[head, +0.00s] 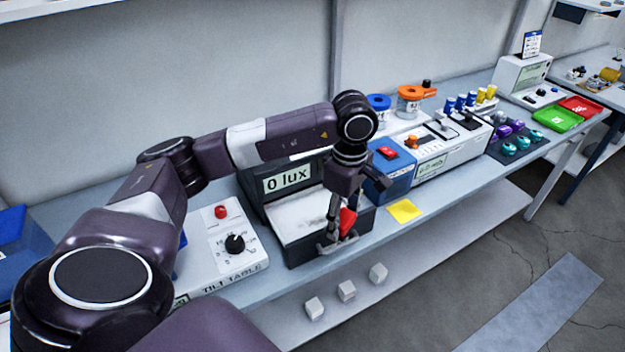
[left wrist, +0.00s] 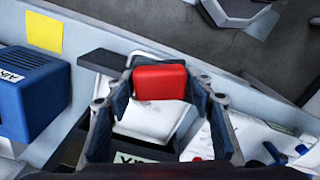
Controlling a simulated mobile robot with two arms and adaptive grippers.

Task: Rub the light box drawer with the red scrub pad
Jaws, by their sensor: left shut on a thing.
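The light box (head: 287,180) has a dark housing with a "0 lux" display and stands on the bench at the centre of the head view. Its drawer (head: 300,216) is out toward the front, with a whitish, faintly smudged inside and a dark front. The drawer's pale inside also shows in the left wrist view (left wrist: 150,120). My left gripper (head: 338,243) points down over the drawer's right front part. It is shut on the red scrub pad (left wrist: 160,82), which also shows beside the fingers in the head view (head: 347,222). I cannot tell whether the pad touches the drawer. My right gripper is not in view.
The tilt table (head: 215,254) with a red button and black knob stands left of the light box. A yellow note (head: 404,211) and a blue device (head: 390,178) are to the right. Several white cubes (head: 347,291) sit on the shelf below the bench.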

